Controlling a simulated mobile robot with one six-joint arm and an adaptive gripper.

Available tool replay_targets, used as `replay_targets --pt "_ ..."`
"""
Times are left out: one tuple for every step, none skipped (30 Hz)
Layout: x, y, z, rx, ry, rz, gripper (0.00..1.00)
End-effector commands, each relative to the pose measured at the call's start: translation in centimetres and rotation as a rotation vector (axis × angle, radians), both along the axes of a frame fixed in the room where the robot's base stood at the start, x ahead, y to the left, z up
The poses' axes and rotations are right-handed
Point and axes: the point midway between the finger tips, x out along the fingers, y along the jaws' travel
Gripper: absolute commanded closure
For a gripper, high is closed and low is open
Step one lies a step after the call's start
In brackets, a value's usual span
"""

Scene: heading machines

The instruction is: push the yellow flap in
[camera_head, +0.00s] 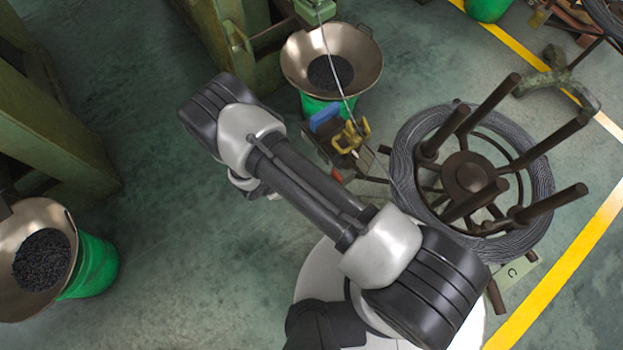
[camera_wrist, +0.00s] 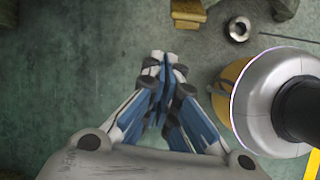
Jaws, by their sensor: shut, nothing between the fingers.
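In the head view a small yellow part (camera_head: 350,137) stands beside a blue piece, near the green bin with the metal bowl. I cannot tell for sure that it is the flap. In the wrist view a yellow block-like part (camera_wrist: 187,12) is cut off at the top edge; I cannot tell whether it is the same part. My gripper (camera_wrist: 163,65) is shut and empty in the wrist view, its fingertips together over the green floor. It appears apart from the yellow block. In the head view my own arm hides the gripper's fingers.
A wire coil on a brown spoked stand (camera_head: 469,178) is at right. A metal bowl (camera_head: 345,60) of dark pieces sits on a green bin at top; another bowl (camera_head: 45,215) is at left. Green machine frames (camera_head: 55,120) stand at left. Open floor (camera_head: 165,270) lies between.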

Motion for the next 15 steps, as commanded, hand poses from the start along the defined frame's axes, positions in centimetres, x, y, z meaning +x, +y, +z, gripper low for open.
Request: replay_targets --pt "-1.4 -0.3 -1.8 -0.015 0.026 0.042 1.0" --pt "-2.0 -0.4 -2.6 -0.019 0.038 0.061 1.0" --pt "-2.6 -0.6 -3.4 -0.025 0.051 0.083 1.0" --pt "-3.1 -0.7 -3.9 -0.028 0.059 0.096 1.0" --pt "-3.4 -0.7 -4.4 -0.03 0.066 0.106 1.0" --pt "-3.7 -0.8 -4.7 -0.031 0.072 0.117 1.0" --pt "-3.9 -0.8 -4.9 -0.033 0.075 0.122 1.0" --pt "-4.0 -0.9 -5.0 -0.033 0.077 0.125 1.0" --pt "-4.0 -0.9 -5.1 -0.033 0.078 0.126 1.0" --pt "-4.0 -0.9 -5.1 -0.033 0.078 0.127 1.0" --pt "-4.0 -0.9 -5.1 -0.033 0.078 0.127 1.0" --pt "-4.0 -0.9 -5.1 -0.033 0.078 0.126 1.0" --pt "-4.0 -0.9 -5.1 -0.034 0.078 0.125 1.0" --pt "-4.0 -0.9 -5.1 -0.034 0.078 0.125 1.0" --pt "-4.0 -0.9 -5.1 -0.034 0.078 0.125 1.0"
